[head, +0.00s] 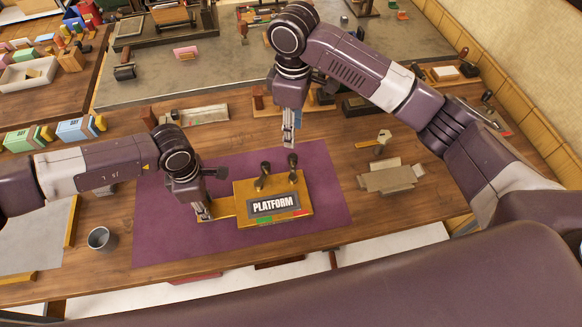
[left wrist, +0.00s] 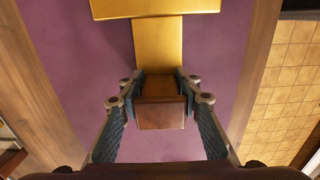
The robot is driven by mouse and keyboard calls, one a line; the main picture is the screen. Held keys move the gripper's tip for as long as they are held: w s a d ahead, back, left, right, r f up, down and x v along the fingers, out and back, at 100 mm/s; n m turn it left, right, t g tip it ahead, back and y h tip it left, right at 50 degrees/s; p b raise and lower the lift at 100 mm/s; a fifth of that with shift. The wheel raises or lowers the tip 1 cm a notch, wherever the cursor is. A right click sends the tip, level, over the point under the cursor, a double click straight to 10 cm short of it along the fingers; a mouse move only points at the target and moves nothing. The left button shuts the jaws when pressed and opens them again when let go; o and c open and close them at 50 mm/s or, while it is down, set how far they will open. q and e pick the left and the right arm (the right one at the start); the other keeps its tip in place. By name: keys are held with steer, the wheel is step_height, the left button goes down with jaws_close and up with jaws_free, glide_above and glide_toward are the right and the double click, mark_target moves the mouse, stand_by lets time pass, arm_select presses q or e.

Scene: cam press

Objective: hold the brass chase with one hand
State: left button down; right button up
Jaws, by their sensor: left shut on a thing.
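The brass chase (head: 243,190) lies flat on the purple mat, with a plate reading PLATFORM and two dark knobs standing on it. In the left wrist view, its brass tongue (left wrist: 158,45) runs toward me and ends in a brown wooden grip (left wrist: 161,113). My left gripper (head: 205,214) is at the chase's left end, shut on this grip with one finger on each side; it also shows in the left wrist view (left wrist: 160,86). My right gripper (head: 288,140) hangs above the mat's back edge, apart from the chase. Its fingers look narrow from here, and I cannot tell their opening.
The purple mat (head: 165,235) has bare room around the chase. A grey metal cup (head: 101,239) stands left of the mat. A stack of grey plates (head: 392,177) and a small mallet (head: 381,138) lie to the right. Blocks and a tray (head: 205,115) lie behind.

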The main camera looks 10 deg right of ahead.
mark_target(292, 156)
step_height(292, 156, down, 12)
stand_by(0.6)
jaws_close()
stand_by(0.3)
